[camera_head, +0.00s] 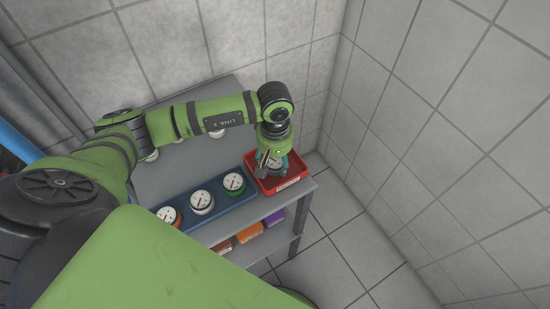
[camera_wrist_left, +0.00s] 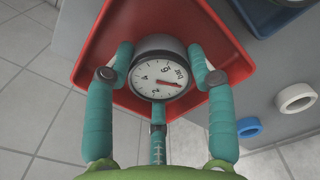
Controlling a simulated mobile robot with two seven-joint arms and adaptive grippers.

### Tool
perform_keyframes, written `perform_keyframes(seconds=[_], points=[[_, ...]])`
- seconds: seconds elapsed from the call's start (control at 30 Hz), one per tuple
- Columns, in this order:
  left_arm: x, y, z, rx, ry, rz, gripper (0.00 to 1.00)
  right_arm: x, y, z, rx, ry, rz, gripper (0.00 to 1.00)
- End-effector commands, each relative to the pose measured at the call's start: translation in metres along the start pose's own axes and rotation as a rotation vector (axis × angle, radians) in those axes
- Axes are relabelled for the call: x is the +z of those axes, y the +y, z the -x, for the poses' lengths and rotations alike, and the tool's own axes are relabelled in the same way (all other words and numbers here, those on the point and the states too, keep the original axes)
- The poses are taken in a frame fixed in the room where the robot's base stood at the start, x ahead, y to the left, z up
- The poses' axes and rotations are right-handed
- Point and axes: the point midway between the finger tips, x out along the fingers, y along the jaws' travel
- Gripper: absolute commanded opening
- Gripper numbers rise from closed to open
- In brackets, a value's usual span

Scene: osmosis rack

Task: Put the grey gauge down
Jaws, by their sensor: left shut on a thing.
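The grey gauge (camera_wrist_left: 158,72) has a round white dial and a red needle. In the left wrist view it is between the teal fingers of my left gripper (camera_wrist_left: 160,85), which are shut on it. The gauge is over or inside the red tray (camera_wrist_left: 215,25); I cannot tell whether it touches the tray floor. In the head view my left gripper (camera_head: 272,163) reaches down into the red tray (camera_head: 290,184) at the right end of the shelf, and the gauge (camera_head: 274,165) is partly hidden by the fingers. My right gripper is not in view.
A blue tray (camera_head: 216,207) with orange-, white- and green-rimmed gauges stands left of the red tray. The grey shelf top (camera_head: 170,180) has more gauges behind, partly hidden by my arm. Orange (camera_head: 250,232) and purple boxes sit on the lower shelf. Tiled walls are close behind and right.

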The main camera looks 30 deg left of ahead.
Motion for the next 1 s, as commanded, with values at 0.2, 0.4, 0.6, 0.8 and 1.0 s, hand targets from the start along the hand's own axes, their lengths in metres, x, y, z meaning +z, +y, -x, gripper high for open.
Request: perform_keyframes(seconds=[0.2,0.4,0.6,0.8,1.0], points=[[0.000,0.000,-0.001,0.000,0.000,0.000,0.79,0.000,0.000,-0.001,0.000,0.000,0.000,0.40],[0.000,0.000,-0.001,0.000,0.000,0.000,0.79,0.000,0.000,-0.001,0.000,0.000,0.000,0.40],[-0.001,0.001,0.008,0.003,0.003,0.000,0.79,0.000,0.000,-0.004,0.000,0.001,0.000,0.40],[-0.002,0.001,0.045,0.006,0.007,-0.001,0.79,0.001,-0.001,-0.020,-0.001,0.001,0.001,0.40],[-0.001,0.001,0.087,0.005,0.005,0.000,0.79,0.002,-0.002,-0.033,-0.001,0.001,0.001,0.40]])
